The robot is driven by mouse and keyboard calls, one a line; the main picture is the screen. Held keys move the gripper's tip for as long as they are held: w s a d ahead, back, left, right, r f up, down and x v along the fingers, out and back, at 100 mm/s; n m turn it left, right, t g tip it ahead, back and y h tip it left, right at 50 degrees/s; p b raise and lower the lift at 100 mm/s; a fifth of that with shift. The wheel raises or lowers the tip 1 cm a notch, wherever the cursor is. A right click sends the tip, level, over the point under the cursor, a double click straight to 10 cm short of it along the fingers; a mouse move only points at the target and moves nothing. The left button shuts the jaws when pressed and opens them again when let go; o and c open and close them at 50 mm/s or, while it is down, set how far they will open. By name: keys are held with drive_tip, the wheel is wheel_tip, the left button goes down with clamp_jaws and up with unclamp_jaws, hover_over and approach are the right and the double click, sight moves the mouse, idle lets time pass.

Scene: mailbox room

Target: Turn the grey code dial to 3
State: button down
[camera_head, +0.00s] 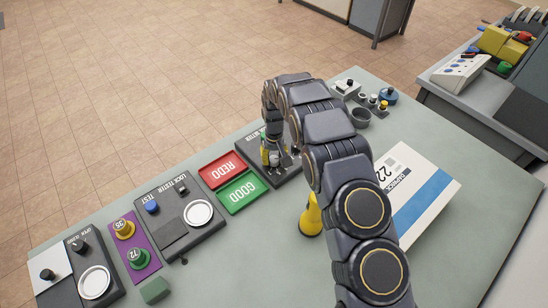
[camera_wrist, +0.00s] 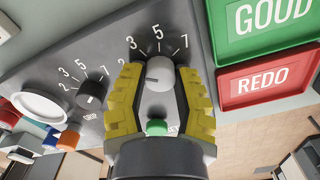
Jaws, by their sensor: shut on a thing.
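The grey code dial (camera_wrist: 160,72) sits on a dark panel (camera_wrist: 215,35) in the wrist view, with the numbers 3, 5 and 7 around its far side. A pale mark shows on the dial's near left part; I cannot tell surely which number it points to. My gripper (camera_wrist: 160,82) has its yellow fingers on either side of the dial, shut on it. A green button (camera_wrist: 157,127) lies just nearer, between the fingers. In the head view my gripper (camera_head: 270,157) is down on the panel (camera_head: 289,172), and the dial is hidden there.
A black dial (camera_wrist: 91,94) with its own numbers stands left on the same panel. The green GOOD tray (camera_head: 241,192) and red REDO tray (camera_head: 222,170) lie beside it. A lock tester (camera_head: 172,212), a yellow object (camera_head: 311,218) and a labelled parcel (camera_head: 425,196) are nearby.

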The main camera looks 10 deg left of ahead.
sight(274, 159)
drive_tip(key=m, duration=0.6)
drive_tip(key=shift+m, duration=0.3)
idle(0.4)
drive_tip(key=c, duration=0.7)
unclamp_jaws()
wheel_tip(274, 159, up, 12)
